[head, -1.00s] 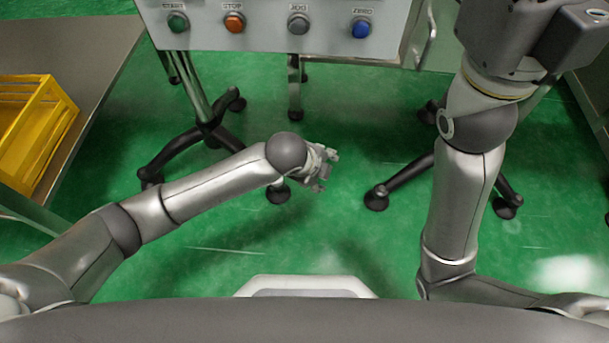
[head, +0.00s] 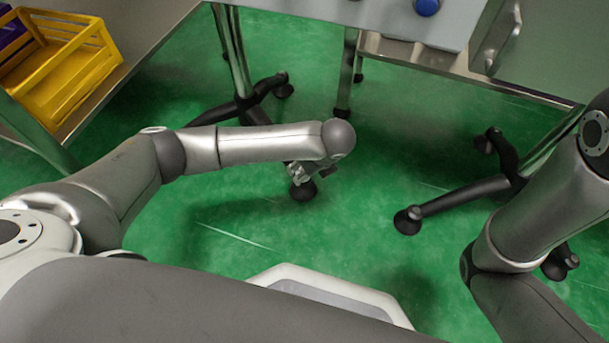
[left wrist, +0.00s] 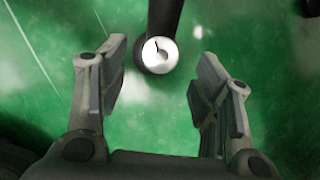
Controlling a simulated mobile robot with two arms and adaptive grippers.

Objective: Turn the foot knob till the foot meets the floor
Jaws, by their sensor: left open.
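The foot knob (left wrist: 163,54) is a pale round disc with a dark mark, at the end of a black stand leg (left wrist: 165,14) in the left wrist view. My left gripper (left wrist: 158,82) is open and empty. Its fingers stand to either side, short of the knob and apart from it. In the head view my left gripper (head: 308,172) is just above a black foot (head: 303,191) and partly hides it and its knob. I cannot tell whether this foot touches the floor (head: 240,220). My right gripper is out of view.
The machine panel (head: 390,18) and a metal table edge (head: 425,55) hang above. A yellow crate (head: 62,75) is on a side bench at left. Open green floor lies in front.

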